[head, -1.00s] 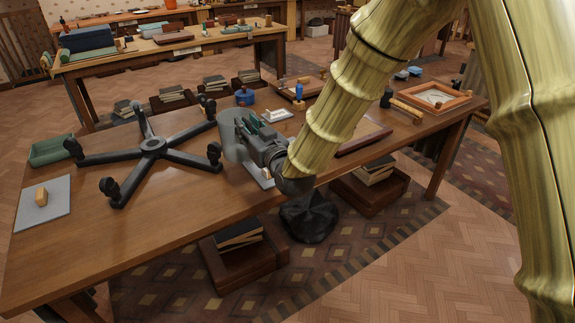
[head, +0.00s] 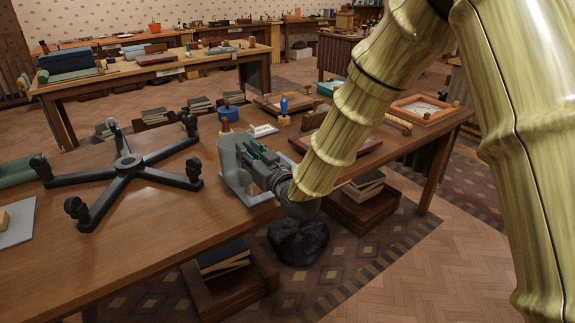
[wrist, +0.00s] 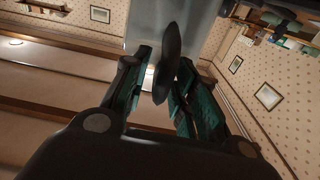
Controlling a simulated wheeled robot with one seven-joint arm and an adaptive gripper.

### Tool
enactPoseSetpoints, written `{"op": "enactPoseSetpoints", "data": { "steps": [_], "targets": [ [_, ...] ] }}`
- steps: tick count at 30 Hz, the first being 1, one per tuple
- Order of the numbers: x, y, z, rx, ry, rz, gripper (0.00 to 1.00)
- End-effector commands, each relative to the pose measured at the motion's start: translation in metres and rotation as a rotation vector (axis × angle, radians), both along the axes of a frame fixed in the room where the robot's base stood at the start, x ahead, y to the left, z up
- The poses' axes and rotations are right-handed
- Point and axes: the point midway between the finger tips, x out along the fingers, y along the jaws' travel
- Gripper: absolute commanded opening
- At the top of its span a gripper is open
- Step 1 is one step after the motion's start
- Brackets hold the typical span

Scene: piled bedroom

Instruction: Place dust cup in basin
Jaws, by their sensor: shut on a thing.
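My gripper (head: 256,160) is shut on a grey cup-like vessel, the dust cup (head: 228,158), and holds it over the near right part of the wooden table. In the wrist view, my gripper (wrist: 160,90) has its green-padded fingers on either side of a dark thin piece, likely the handle. The grey cup wall (wrist: 168,22) shows beyond it. A green open container (head: 16,173), possibly the basin, is cut off at the left picture edge. A teal item (head: 327,88) stands on the far side of the table; I cannot tell which is the basin.
A black five-legged chair base (head: 128,164) lies on the table (head: 150,225) left of the cup. A blue bottle (head: 284,106), a blue round pot (head: 229,113) and a wooden frame (head: 422,108) stand farther back. A black bag (head: 298,241) is on the floor.

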Motion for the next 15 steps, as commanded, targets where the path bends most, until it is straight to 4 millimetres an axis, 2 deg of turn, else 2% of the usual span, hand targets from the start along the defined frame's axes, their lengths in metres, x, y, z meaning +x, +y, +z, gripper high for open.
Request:
{"op": "enactPoseSetpoints", "data": {
  "steps": [9,15],
  "targets": [
    [0.023,-0.063,-0.005,0.002,0.0,-0.005,0.0],
    [0.033,-0.091,-0.008,0.0,0.0,-0.005,0.0]
  ]
}}
